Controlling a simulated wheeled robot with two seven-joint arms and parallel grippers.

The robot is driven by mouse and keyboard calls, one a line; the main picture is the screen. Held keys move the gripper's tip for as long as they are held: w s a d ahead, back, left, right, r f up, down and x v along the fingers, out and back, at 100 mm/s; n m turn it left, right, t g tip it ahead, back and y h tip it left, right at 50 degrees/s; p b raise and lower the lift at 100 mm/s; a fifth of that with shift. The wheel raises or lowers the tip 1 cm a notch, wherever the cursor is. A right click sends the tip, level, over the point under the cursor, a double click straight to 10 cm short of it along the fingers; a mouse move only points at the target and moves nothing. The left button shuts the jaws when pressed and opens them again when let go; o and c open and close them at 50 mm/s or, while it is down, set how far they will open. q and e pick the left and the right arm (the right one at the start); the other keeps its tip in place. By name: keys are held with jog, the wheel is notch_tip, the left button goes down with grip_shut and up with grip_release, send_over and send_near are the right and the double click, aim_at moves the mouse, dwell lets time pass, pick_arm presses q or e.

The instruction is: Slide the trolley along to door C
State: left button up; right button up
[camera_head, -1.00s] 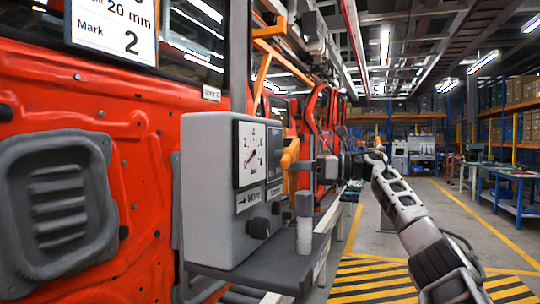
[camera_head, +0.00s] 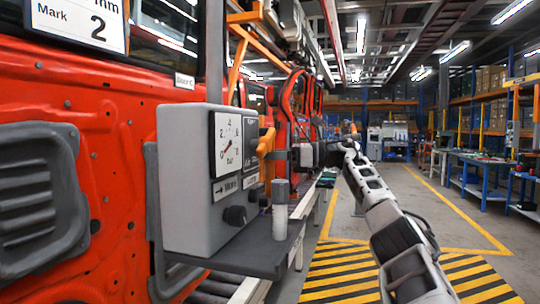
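The trolley's grey box (camera_head: 185,180) stands on a dark shelf (camera_head: 235,258) at the left of centre, beside a red door panel. A small tag (camera_head: 185,81), seemingly reading "Door C", is on the door frame above the box. My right gripper (camera_head: 300,155) is just beyond the lever; its fingers are too small and hidden to read. My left gripper is out of view.
A red door (camera_head: 110,150) with a grey pad (camera_head: 40,190) and a "Mark 2" plate (camera_head: 78,20) fills the left. A rail runs ahead under the shelf. Yellow-black striped floor (camera_head: 345,275) lies right of it. Blue benches (camera_head: 480,175) stand farther right; the aisle between is clear.

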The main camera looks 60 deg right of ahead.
jog(key=v, duration=1.2)
jog(key=shift+p, duration=0.3)
